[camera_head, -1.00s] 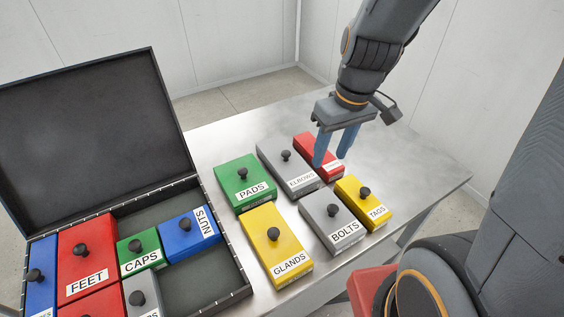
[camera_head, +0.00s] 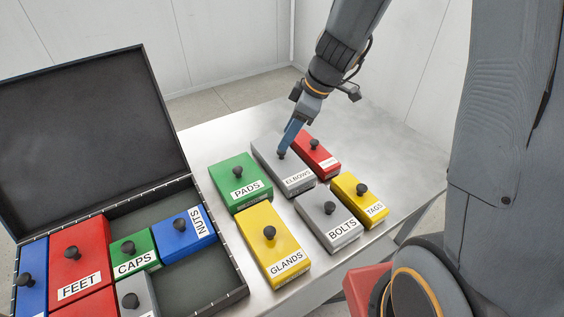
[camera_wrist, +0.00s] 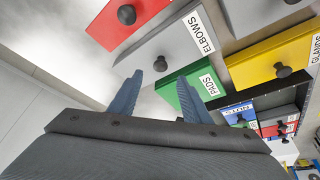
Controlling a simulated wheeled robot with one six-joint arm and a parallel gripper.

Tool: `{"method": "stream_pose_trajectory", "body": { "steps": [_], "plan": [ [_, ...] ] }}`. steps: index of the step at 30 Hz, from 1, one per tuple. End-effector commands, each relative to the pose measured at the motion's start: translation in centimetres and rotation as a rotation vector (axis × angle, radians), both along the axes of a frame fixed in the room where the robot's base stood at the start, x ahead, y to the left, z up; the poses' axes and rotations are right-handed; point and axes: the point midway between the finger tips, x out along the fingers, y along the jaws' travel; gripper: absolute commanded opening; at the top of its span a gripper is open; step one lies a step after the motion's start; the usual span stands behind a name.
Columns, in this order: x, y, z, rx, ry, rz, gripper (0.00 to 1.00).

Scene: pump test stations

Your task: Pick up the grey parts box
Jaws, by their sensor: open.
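A grey box labelled ELBOWS (camera_head: 268,160) lies on the metal table between the green and red boxes, with a black knob on top. My gripper (camera_head: 284,152) points down at this knob, its blue fingers overlapping it in the head view. In the wrist view the open fingers (camera_wrist: 160,78) stand apart, and the ELBOWS knob (camera_wrist: 160,63) shows between and just beyond their tips. The fingers hold nothing. Another grey box, labelled BOLTS (camera_head: 322,222), lies nearer on the table. A third grey box (camera_head: 148,290) sits in the case, its label cut off.
A green PADS box (camera_head: 250,190), yellow GLANDS box (camera_head: 283,264), red box (camera_head: 324,162) and yellow TAGS box (camera_head: 352,205) lie close around. An open black case (camera_head: 232,262) holding several boxes stands at left. The table's back right (camera_head: 365,135) is clear.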

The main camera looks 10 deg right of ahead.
Motion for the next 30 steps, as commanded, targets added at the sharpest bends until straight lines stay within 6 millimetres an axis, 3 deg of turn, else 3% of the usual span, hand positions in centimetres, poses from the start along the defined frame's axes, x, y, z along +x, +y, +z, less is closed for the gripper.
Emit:
{"method": "stream_pose_trajectory", "body": {
  "steps": [12, 23, 30],
  "plan": [
    [0.4, 1.0, -4.3, 0.0, 0.003, 0.0, 0.44],
    [0.5, 1.2, -4.9, -0.001, 0.001, -0.001, 0.44],
    [0.5, 1.2, -4.9, -0.001, 0.001, -0.001, 0.03]
  ]
}}
